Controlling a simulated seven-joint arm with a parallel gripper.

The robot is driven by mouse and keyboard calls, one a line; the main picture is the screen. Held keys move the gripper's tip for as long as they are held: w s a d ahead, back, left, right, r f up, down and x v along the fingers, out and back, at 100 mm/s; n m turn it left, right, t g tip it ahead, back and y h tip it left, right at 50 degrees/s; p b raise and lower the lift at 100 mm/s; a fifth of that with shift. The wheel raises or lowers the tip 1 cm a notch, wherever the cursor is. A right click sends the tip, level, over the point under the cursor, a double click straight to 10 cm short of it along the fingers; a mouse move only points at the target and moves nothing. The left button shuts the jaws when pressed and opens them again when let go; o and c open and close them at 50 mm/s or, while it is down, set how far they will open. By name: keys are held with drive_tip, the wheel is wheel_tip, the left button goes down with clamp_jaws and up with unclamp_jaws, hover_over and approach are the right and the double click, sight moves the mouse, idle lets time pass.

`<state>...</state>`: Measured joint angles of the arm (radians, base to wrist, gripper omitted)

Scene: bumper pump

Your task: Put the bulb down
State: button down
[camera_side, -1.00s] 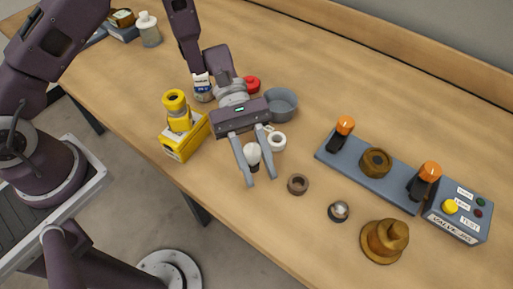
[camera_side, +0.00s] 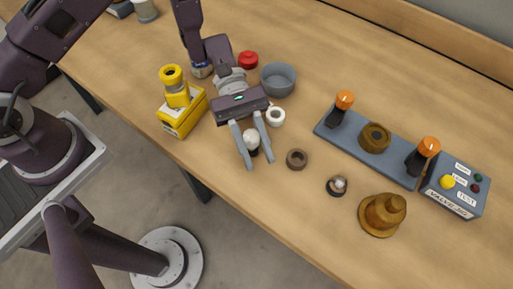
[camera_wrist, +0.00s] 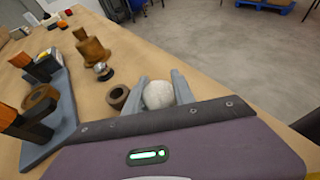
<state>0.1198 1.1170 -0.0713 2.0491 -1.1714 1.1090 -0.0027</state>
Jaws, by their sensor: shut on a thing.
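The bulb (camera_side: 251,138) is a round white ball with a dark lower part, held between the two grey fingers of my gripper (camera_side: 258,163). My gripper is shut on it, near the front edge of the table. In the wrist view the bulb (camera_wrist: 158,95) shows as a pale, mottled ball between the fingers (camera_wrist: 160,76). Its underside is hidden there, and I cannot tell whether it touches the table.
A brown ring (camera_side: 297,159) lies just right of the fingers, with a small silver ball on a dark base (camera_side: 337,185) beyond. A white ring (camera_side: 275,117), grey bowl (camera_side: 278,79) and yellow pump-like unit (camera_side: 182,112) stand close by. Bare wood (camera_side: 285,205) lies in front.

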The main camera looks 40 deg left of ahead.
drive_tip(key=shift+f, duration=0.35)
drive_tip(key=c, duration=1)
unclamp_jaws()
drive_tip(key=shift+o, duration=0.2)
drive_tip(key=shift+w+a, duration=0.1)
drive_tip(key=v, duration=0.7)
drive_tip(key=shift+r, duration=0.2)
drive_tip(key=s+a+r+m+t+y, duration=0.1)
drive_tip(key=a+r+m+y, duration=0.1)
drive_tip(key=r, duration=0.3)
drive_tip(key=s+a+r+m+t+y, duration=0.1)
drive_tip(key=s+a+r+m+y, duration=0.15)
drive_tip(key=r, duration=0.35)
drive_tip(key=s+a+r+m+t+y, duration=0.7)
drive_tip(key=s+a+r+t, duration=0.3)
drive_tip(key=s+a+r, duration=0.1)
drive_tip(key=shift+a+r+t, duration=0.25)
drive_tip(key=shift+a+t, duration=0.15)
drive_tip(key=shift+a, duration=0.15)
